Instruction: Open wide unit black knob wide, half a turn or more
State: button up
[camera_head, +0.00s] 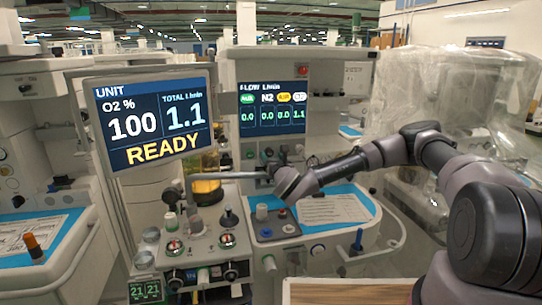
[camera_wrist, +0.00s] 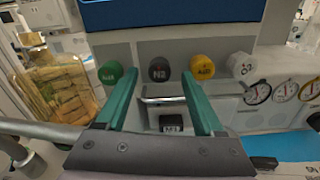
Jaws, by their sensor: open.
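The wide unit (camera_head: 325,72) carries a dark flow screen (camera_head: 275,106) reading 0.0, 0.0, 0.0 and 1.1. In the wrist view, a row of knobs shows below the screen. The black knob (camera_wrist: 159,69), marked N2, lies between a green knob (camera_wrist: 111,72) and a yellow knob (camera_wrist: 201,66). A white knob (camera_wrist: 240,65) is at the right. My gripper (camera_wrist: 158,74) is open and empty. Its green fingers straddle the black knob in the picture, with no contact visible. The gap in depth is unclear. In the head view, my wrist (camera_head: 288,184) is below the knobs.
A tilted monitor (camera_head: 155,120) reading READY stands at the left. A grey bar (camera_head: 228,175) runs beside my wrist. Round gauges (camera_wrist: 285,91) are right of the knobs. A yellowish glass container (camera_wrist: 60,87) is at the left. A blue-edged worktop (camera_head: 350,197) lies below.

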aim_at(269, 152)
jog(key=shift+x, duration=1.1)
grip_shut()
jog(key=shift+n, duration=0.3)
